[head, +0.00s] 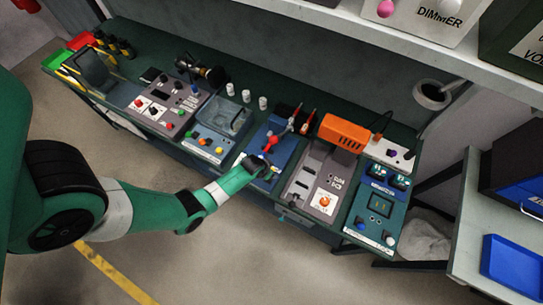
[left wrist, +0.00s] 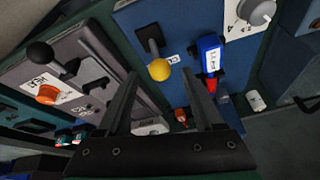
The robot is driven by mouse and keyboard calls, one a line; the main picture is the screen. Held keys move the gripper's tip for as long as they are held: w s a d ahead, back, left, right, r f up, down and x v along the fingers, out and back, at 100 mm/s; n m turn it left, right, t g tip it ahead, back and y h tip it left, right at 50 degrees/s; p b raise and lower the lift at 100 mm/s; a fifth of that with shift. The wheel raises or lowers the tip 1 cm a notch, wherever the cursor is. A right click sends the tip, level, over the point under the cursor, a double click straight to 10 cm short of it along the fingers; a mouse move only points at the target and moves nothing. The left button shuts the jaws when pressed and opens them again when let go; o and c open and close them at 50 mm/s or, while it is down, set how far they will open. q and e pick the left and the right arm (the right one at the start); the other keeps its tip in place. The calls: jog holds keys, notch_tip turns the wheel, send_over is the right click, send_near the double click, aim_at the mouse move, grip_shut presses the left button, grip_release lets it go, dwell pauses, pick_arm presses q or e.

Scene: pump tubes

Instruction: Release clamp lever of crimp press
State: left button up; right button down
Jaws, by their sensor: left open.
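The blue panel (head: 279,126) with a red handle-like part (head: 271,142) is in the middle of the bench, and I take it as the crimp press. In the left wrist view the blue panel (left wrist: 187,28) carries a short dark lever with a yellow ball knob (left wrist: 159,70). A red and blue labelled part (left wrist: 210,50) is to its right. My left gripper (left wrist: 159,74) is open, its two dark fingers on either side of the yellow knob in the picture; contact cannot be told. In the head view my left gripper (head: 258,165) is over the panel's near edge.
A grey panel (head: 314,181) with an orange knob (head: 325,202) stands to the right, and a blue tray unit (head: 217,124) to the left. An orange box (head: 343,133) is behind. A shelf (head: 370,30) overhangs the upper right. The floor in front is clear.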

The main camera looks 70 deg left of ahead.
pick_arm(q)
jog(key=b+x, duration=0.1)
jog(key=x, duration=0.3)
grip_shut()
